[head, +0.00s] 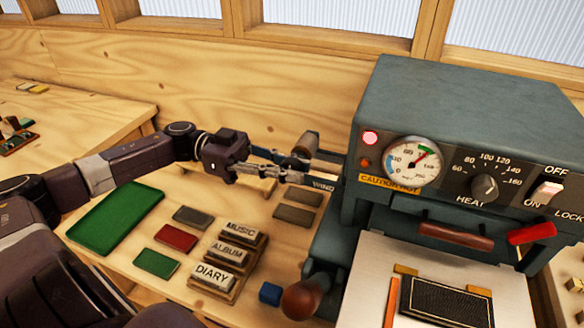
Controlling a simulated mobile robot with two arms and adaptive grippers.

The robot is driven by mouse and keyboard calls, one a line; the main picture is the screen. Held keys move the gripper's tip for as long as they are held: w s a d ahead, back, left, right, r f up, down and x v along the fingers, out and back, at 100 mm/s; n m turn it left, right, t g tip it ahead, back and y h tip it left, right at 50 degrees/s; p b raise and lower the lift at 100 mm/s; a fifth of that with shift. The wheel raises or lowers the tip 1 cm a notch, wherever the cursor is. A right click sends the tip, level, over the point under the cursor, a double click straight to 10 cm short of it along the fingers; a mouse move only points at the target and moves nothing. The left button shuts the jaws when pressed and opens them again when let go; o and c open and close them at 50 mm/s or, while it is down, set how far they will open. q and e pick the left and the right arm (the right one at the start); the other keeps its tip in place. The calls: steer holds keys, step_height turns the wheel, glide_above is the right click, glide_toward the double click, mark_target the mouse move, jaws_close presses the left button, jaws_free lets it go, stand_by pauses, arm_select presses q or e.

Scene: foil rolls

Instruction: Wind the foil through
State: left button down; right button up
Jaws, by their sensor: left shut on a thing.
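The grey-green press (465,110) stands at the right, with a temperature dial, a heat knob and a red lamp on its front. My left gripper (296,170) reaches in from the left to the press's left side. Its fingers are shut on a small dark knob (296,161) beside a partly seen "WIND" label (322,186). The fingers hide much of the knob. A brownish cylinder (308,145), perhaps a foil roll, shows just behind it. The foil strip itself cannot be made out. My right gripper is out of view.
A dark plate in a frame (445,303) lies on the press bed. A wooden-ended lever (302,299) juts out at the front left. Stamps marked MUSIC, ALBUM and DIARY (213,276), a green tray (115,220) and coloured blocks lie on the bench below my arm.

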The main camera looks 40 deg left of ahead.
arm_select(q)
steer(key=shift+r+y+p, duration=0.2)
steer(key=shift+y+p, duration=0.2)
steer(key=shift+p, duration=0.35)
steer(key=y+p, duration=0.3)
steer(key=p, duration=0.2)
steer(key=g+y+p, duration=0.1)
steer(key=y+p, duration=0.2)
steer(key=p, duration=0.2)
steer(key=g+y+p, duration=0.1)
steer(key=y+p, duration=0.2)
steer(key=p, duration=0.3)
steer(key=shift+w+d+r+y, duration=0.15)
steer(key=shift+d+r+y, duration=0.05)
steer(key=shift+r+y, duration=0.1)
steer(key=shift+f+y+p, duration=0.15)
steer(key=shift+y+p, duration=0.25)
steer(key=shift+y, duration=0.1)
steer(key=shift+f+g+y, duration=0.15)
steer(key=shift+g+y, duration=0.25)
steer(key=shift+y, duration=0.5)
steer(key=shift+a+f+g+y, duration=0.1)
steer(key=shift+g+y, duration=0.2)
steer(key=shift+y, duration=0.85)
steer(key=shift+f+g+y, duration=0.1)
steer(key=shift+g+y, duration=0.2)
steer(key=shift+y, duration=0.85)
steer(key=c, duration=1.8)
jaws_free()
steer(key=shift+f, duration=0.1)
